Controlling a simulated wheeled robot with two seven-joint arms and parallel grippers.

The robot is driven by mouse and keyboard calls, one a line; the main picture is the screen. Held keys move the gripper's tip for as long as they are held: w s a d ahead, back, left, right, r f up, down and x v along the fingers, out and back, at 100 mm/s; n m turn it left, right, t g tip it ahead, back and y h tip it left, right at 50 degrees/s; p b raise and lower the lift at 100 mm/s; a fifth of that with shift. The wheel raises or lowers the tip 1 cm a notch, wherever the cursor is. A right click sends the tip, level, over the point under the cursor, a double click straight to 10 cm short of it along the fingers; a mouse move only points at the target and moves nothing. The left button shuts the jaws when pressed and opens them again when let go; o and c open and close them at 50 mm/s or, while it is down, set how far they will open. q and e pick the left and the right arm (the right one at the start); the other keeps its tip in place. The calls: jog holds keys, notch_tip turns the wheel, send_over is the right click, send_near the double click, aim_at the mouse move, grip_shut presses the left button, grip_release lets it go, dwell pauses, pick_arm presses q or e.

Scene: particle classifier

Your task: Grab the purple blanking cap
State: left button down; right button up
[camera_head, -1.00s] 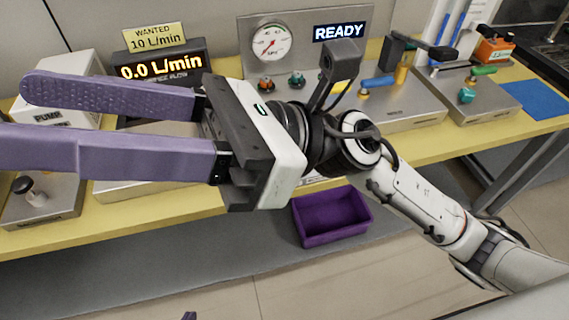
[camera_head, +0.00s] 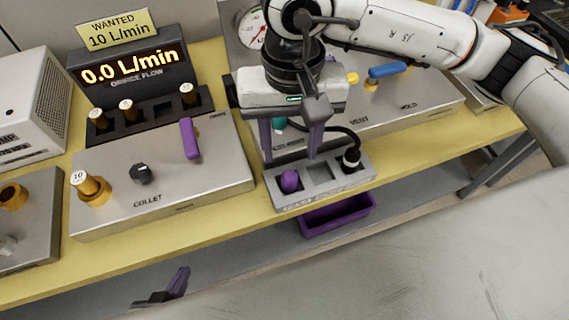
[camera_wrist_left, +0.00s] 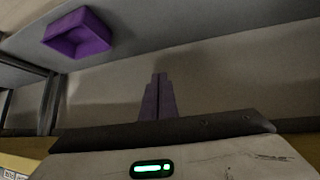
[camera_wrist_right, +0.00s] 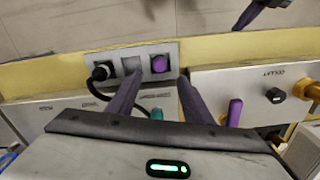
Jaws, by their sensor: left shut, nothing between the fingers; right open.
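The purple blanking cap (camera_head: 289,181) sits in the left slot of a small grey holder (camera_head: 330,190) at the table's front edge. In the right wrist view the cap (camera_wrist_right: 159,63) shows between my fingertips' lines, beyond them. My right gripper (camera_head: 290,156) is open and empty, pointing down above and just behind the cap, apart from it. My left gripper (camera_head: 180,278) is shut and empty, low in front of the table. The left wrist view shows its closed fingers (camera_wrist_left: 158,95) against the floor.
The holder's middle slot looks empty; a black plug with a cable (camera_head: 351,157) fills its right slot. The collet box (camera_head: 150,185) with a purple lever (camera_head: 189,139) stands left. A purple bin (camera_head: 338,215) lies below the table edge. A flow display (camera_head: 130,72) stands behind.

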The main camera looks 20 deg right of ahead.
aim_at(290, 177)
jog(key=shift+s+f, duration=0.25)
jog(key=shift+f, duration=1.2)
notch_tip(290, 177, down, 4)
jog(key=shift+f+p, duration=0.15)
jog(key=shift+p, duration=0.6)
jog(key=shift+w+f, duration=0.1)
jog(key=shift+f, duration=0.35)
jog(key=c, duration=1.1)
pick_arm(q)
jog(key=shift+s+r, duration=0.4)
jog(key=shift+s, duration=0.4)
